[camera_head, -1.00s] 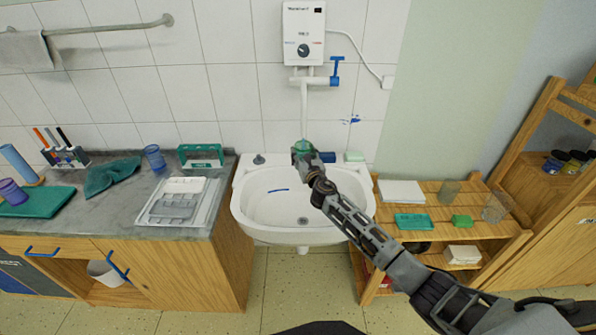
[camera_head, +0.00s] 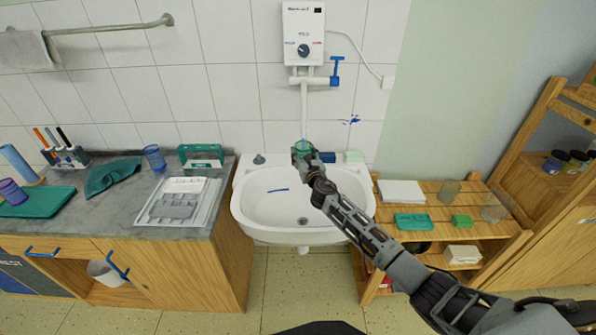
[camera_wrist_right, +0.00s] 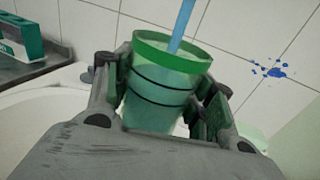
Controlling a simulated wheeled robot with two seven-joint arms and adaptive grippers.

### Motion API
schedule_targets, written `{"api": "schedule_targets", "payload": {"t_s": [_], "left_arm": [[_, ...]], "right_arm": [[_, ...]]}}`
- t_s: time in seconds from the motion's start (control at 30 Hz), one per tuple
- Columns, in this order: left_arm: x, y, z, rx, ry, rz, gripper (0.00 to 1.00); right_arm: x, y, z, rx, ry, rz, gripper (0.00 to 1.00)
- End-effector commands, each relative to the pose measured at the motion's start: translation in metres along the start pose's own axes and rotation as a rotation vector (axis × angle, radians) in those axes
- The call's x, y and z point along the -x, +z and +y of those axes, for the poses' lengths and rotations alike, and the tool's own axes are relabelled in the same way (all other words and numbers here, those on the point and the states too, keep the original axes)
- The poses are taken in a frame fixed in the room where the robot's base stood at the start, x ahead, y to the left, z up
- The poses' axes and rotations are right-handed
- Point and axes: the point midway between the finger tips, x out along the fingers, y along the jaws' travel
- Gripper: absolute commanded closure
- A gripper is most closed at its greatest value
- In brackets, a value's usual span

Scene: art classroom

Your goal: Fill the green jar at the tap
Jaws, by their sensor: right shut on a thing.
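The green jar (camera_wrist_right: 165,85) is see-through, with a bright green rim and two dark bands. My right gripper (camera_wrist_right: 160,98) is shut around its sides and holds it slightly tilted in the wrist view. A blue stream of water (camera_wrist_right: 182,22) runs down into the jar's mouth. In the head view the jar (camera_head: 303,145) is above the back of the sink, under the tap's spout. The tap (camera_head: 314,80) is white with a blue handle (camera_head: 337,70), below a white water heater (camera_head: 303,32). The water level in the jar is hard to make out. My left gripper is out of view.
The white sink (camera_head: 262,225) is below the gripper. On the left, a grey counter (camera_head: 128,213) holds a drying tray, cups, a cloth and a green rack (camera_head: 201,148). A wooden shelf (camera_head: 480,232) with glasses stands on the right, below my arm.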

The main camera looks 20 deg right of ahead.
Motion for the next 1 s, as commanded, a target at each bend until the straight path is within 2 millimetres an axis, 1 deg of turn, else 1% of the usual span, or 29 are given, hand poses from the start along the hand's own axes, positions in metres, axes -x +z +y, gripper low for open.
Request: {"api": "schedule_targets", "payload": {"t_s": [0.27, 1.0], "left_arm": [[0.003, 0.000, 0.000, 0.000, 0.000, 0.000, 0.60], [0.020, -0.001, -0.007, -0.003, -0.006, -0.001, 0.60]], "right_arm": [[0.006, 0.001, 0.004, 0.001, 0.001, -0.001, 0.69], [0.048, 0.001, 0.029, 0.001, 0.000, 0.000, 0.69]]}}
